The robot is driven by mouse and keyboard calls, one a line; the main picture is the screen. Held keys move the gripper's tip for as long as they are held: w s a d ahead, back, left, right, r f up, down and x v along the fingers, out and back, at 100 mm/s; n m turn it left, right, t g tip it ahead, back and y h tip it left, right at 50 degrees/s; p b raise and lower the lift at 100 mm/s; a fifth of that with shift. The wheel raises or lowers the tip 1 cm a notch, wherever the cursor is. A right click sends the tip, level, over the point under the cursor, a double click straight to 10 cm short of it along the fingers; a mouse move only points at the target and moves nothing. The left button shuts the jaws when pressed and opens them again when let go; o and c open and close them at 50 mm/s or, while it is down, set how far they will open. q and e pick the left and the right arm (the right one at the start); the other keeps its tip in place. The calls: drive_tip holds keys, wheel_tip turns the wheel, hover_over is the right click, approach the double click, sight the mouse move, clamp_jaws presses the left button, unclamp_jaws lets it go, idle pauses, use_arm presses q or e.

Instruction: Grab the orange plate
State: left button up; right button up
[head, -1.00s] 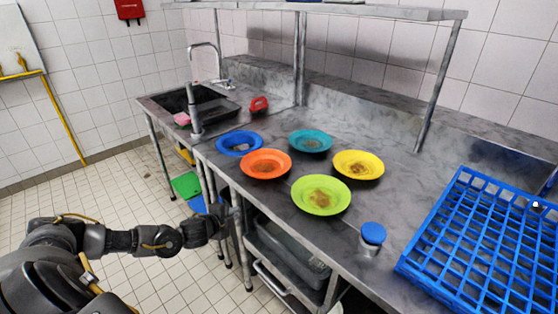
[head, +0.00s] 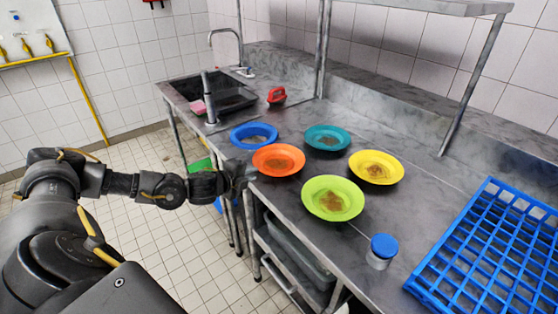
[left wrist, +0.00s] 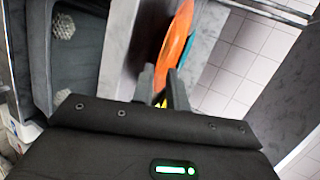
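The orange plate (head: 278,159) lies on the steel counter, with brown residue in its middle. It stands among blue, teal, yellow and green plates. My left gripper (head: 243,176) is at the counter's front edge, just left of the orange plate and apart from it. In the left wrist view, my left gripper's fingers (left wrist: 162,88) are apart with nothing held between them. The orange plate shows edge-on beyond the fingertips there (left wrist: 177,45). My right gripper is not in view.
The blue plate (head: 254,136) and green plate (head: 333,198) are close beside the orange one; the teal (head: 327,138) and yellow (head: 376,167) plates are behind and right. A blue-lidded jar (head: 382,250) and blue rack (head: 485,255) stand at right. A sink (head: 225,100) is at back left.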

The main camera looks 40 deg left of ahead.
sight(260, 170)
use_arm(q)
drive_tip(key=p+x, duration=0.2)
drive_tip(key=x, duration=0.2)
drive_tip(key=shift+w, duration=0.15)
drive_tip(key=shift+w+a+f, duration=0.1)
drive_tip(key=shift+w+f, duration=0.15)
drive_tip(key=shift+w, duration=0.1)
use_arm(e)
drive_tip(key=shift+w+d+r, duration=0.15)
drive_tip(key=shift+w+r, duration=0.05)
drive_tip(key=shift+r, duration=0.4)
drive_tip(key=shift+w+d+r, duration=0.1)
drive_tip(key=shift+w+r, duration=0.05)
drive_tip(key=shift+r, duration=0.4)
use_arm(q)
clamp_jaws()
